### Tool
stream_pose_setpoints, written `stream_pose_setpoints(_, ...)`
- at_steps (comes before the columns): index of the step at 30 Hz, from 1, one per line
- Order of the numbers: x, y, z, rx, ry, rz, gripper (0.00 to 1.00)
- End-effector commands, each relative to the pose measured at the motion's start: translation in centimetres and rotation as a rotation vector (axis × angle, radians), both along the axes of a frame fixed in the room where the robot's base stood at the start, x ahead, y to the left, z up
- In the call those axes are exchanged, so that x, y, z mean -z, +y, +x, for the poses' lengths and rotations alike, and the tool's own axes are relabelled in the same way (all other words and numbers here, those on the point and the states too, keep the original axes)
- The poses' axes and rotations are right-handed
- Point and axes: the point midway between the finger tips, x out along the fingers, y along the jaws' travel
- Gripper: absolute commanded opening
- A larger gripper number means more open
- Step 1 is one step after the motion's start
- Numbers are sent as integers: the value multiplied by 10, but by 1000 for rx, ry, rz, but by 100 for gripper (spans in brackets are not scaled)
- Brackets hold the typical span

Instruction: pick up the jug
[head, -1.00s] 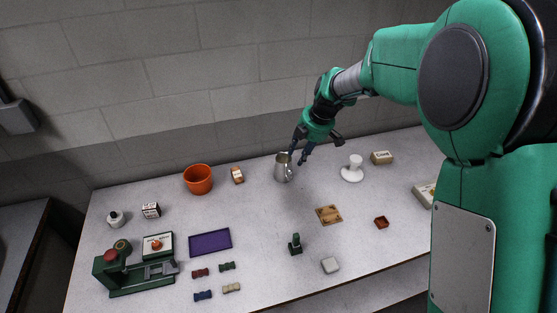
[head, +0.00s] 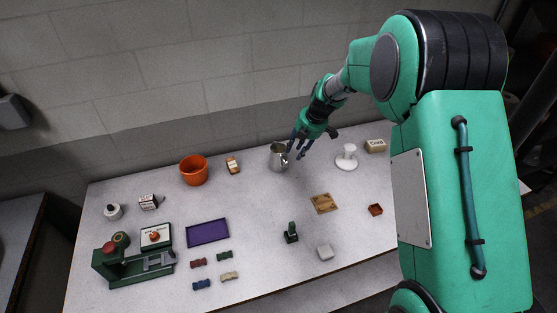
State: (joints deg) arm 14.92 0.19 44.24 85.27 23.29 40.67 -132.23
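The jug (head: 277,158) is a small silver metal jug standing upright near the back middle of the table. My gripper (head: 295,154) is just right of the jug, pointing down, with its two dark fingers apart. The left finger overlaps the jug's right side, where the handle seems to be. I cannot tell whether it touches. The gap between the fingers looks empty, though the detail is small.
An orange pot (head: 194,171) and a small orange-and-white box (head: 232,165) stand left of the jug. A white stand (head: 347,157) is to the right. A purple tray (head: 208,232), a wooden square (head: 323,203) and a green press (head: 135,262) lie nearer the front.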

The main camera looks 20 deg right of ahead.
Motion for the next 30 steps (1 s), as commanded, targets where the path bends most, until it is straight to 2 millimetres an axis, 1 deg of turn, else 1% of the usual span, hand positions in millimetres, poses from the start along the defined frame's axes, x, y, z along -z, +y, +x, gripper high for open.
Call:
stream_pose_setpoints(9,45,10,11,0,2,1,32)
stream_pose_setpoints(12,58,13,15,-1,2,1,32)
stream_pose_setpoints(15,66,14,18,0,1,1,32)
stream_pose_setpoints(19,71,15,20,0,0,0,32)
stream_pose_setpoints(30,73,16,20,0,0,0,32)
